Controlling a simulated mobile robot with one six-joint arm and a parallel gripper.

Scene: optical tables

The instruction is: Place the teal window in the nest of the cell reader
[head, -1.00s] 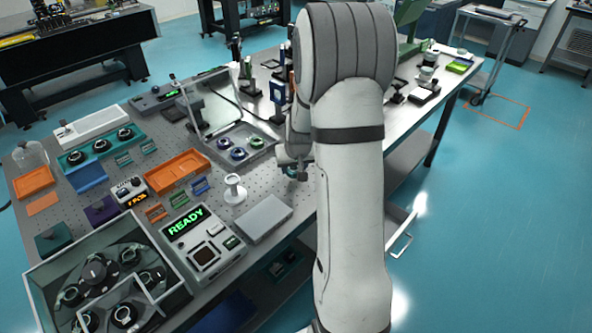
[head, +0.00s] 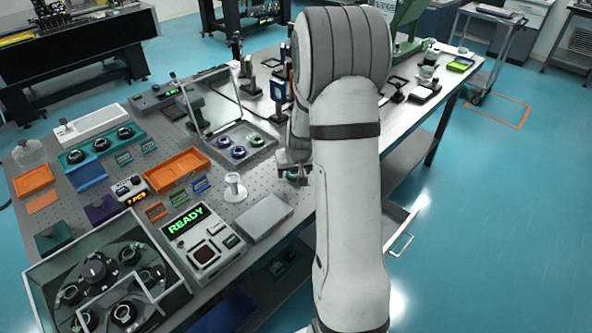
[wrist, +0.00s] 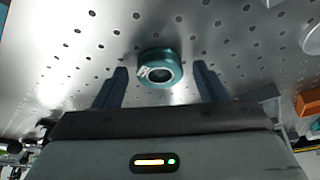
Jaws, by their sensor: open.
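The teal window (wrist: 160,68) shows in the wrist view as a short teal ring with a small white label and a dark round centre, on the perforated table top. My gripper (wrist: 161,75) is open, with one finger on each side of the window and gaps between. In the head view my gripper (head: 293,172) is low over the table, partly behind my arm. The cell reader (head: 203,241) is the grey box with a lit green READY display. Its nest appears to be the square recess (head: 206,254) on top, with nothing visible in it.
A grey flat box (head: 264,217) lies between the reader and my arm. A white spool-shaped stand (head: 234,188) is behind it. An open-lidded tray (head: 246,153) with round parts, an orange tray (head: 177,170) and a walled bin (head: 45,268) take up the left side.

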